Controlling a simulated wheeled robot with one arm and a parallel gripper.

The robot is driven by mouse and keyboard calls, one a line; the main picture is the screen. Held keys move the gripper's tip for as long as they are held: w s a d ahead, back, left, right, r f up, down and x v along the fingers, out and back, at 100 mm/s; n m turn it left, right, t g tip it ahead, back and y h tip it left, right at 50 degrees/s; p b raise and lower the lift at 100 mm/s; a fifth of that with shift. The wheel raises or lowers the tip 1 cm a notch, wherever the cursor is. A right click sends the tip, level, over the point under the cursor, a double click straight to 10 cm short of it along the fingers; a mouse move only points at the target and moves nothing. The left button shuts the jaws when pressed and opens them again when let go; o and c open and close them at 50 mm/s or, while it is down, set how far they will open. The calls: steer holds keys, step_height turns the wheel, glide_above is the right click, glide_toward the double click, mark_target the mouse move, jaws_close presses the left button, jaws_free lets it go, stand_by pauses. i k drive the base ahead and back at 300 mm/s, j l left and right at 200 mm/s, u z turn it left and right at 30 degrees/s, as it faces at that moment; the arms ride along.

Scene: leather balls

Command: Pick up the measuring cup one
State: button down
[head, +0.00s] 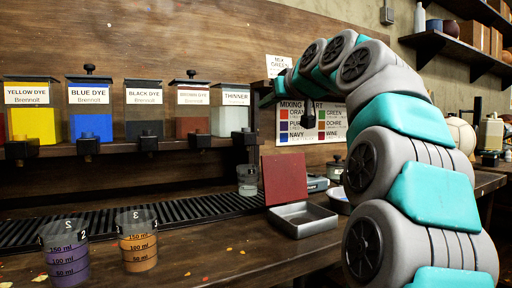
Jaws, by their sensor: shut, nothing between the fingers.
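Measuring cup three (138,240), marked 3, stands upright on the bench at the front left with orange liquid in it. Measuring cup two (65,254), marked 2, holds purple liquid and stands to its left. A third small clear cup (247,181) stands farther back at the right end of the black grate; its number is too small to read. My gripper (308,123) is small and dark at the end of my arm, pointing down in front of the mixing chart. It is shut and empty, above and to the right of the clear cup, apart from it.
Dye tanks with taps (88,140) line the back wall above the black grate (120,222). A grey metal tray (303,220) and an upright red-brown panel (287,179) are right of the clear cup. A white ball (460,135) sits at the right.

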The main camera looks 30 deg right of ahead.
mark_target(247, 174)
steer(key=k, duration=1)
